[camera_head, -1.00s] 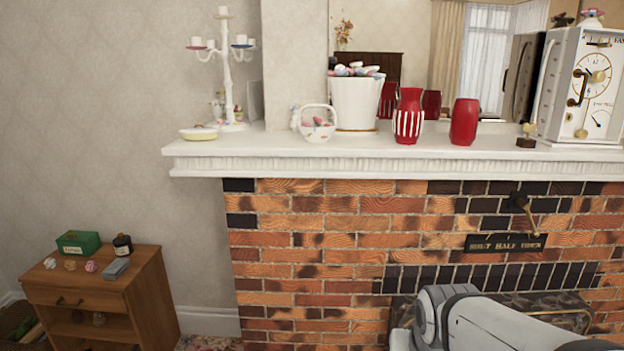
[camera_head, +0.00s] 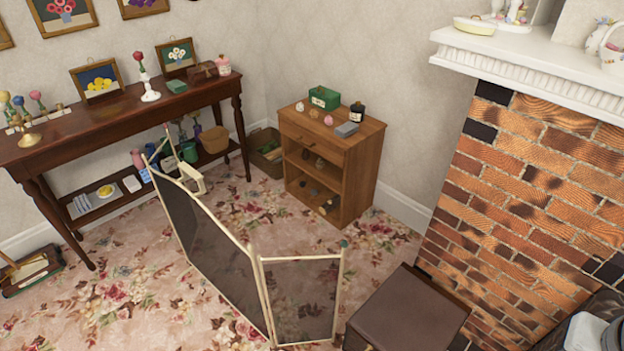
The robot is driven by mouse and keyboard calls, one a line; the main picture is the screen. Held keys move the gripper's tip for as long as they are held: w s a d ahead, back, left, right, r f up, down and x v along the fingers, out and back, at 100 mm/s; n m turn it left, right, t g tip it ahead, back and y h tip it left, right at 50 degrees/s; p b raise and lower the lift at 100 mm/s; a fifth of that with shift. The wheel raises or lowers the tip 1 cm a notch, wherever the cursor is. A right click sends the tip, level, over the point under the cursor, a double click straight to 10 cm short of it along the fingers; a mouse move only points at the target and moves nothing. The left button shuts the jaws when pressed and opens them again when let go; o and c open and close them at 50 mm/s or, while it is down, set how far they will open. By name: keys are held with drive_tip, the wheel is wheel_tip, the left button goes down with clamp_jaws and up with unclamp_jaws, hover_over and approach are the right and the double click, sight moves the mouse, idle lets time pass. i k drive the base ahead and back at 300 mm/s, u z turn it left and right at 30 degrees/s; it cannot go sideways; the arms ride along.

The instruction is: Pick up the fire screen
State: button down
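The fire screen (camera_head: 222,258) stands upright on the floral carpet, left of centre. It has folding dark mesh panels in a thin cream frame. A pale handle-like piece (camera_head: 192,180) shows at its top edge, toward the far end. The near panel (camera_head: 302,296) is angled toward the right. My gripper is not in view. A grey and white part of my arm (camera_head: 590,332) shows only at the bottom right corner, well apart from the screen.
A brown box-like stool (camera_head: 410,312) stands just right of the screen's near panel. A small wooden cabinet (camera_head: 325,160) stands behind it. A long dark table (camera_head: 120,112) bears ornaments at the left. The brick fireplace (camera_head: 530,190) fills the right. Patterned carpet (camera_head: 120,290) lies clear front left.

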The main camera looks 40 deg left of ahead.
sight(228, 265)
drive_tip(key=u, duration=1.8)
drive_tip(key=k, duration=0.5)
drive_tip(key=u, duration=0.4)
drive_tip(key=i, duration=0.5)
drive_tip(key=u, duration=1.85)
drive_tip(key=i, duration=0.15)
drive_tip(key=z, duration=0.15)
